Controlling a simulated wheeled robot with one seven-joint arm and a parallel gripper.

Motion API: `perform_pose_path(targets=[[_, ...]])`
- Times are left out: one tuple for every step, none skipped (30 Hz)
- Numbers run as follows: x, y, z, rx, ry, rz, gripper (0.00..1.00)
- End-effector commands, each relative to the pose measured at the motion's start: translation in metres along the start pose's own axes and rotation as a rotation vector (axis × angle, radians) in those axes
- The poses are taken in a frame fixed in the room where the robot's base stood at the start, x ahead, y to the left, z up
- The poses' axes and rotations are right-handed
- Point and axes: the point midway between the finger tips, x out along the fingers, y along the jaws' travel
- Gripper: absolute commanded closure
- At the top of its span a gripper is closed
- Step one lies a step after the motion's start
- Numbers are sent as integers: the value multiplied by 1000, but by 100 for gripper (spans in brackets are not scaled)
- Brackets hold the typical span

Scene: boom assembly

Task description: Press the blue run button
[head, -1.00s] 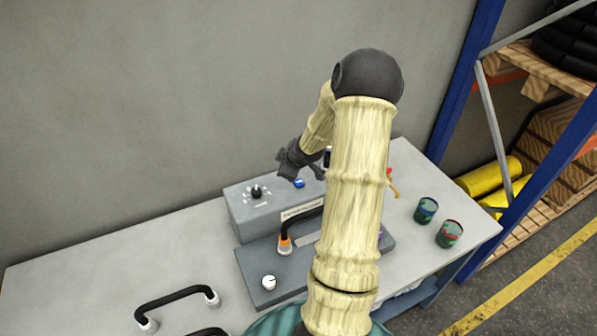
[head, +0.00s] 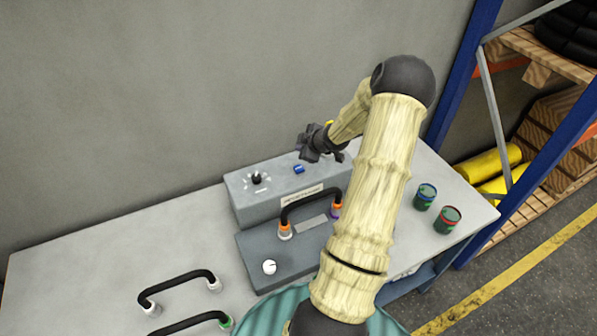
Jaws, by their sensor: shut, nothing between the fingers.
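The blue run button (head: 299,169) sits on top of the grey control box (head: 257,212) near the wall, right of a black knob (head: 256,178). My gripper (head: 306,155) is dark and shut, with nothing in it. In the head view it appears just above and slightly right of the button. The button is in plain sight and I see no contact; the exact height of the fingers over the box is hard to tell. My arm hides the right end of the box.
A darker grey plate (head: 258,278) in front of the box bears a black hose (head: 310,192) with orange and purple ends and a white knob (head: 269,267). More black hoses (head: 180,287) lie front left. Two dark cans (head: 425,197) stand right. The table's left part (head: 90,250) is mostly clear.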

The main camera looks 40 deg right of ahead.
Motion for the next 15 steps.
perform_pose_path(targets=[[8,-6,6,1,0,0,100],[11,-8,8,1,0,0,100],[14,-10,10,1,0,0,100],[16,-12,12,1,0,0,100],[18,-13,13,1,0,0,100],[21,-15,15,1,0,0,100],[23,-17,17,1,0,0,100],[25,-18,18,1,0,0,100],[28,-20,20,1,0,0,100],[30,-22,22,1,0,0,100],[32,-24,24,1,0,0,100],[36,-26,26,1,0,-1,100],[38,-28,27,1,0,-1,100],[39,-29,29,1,0,-1,100],[42,-30,30,1,0,0,100]])
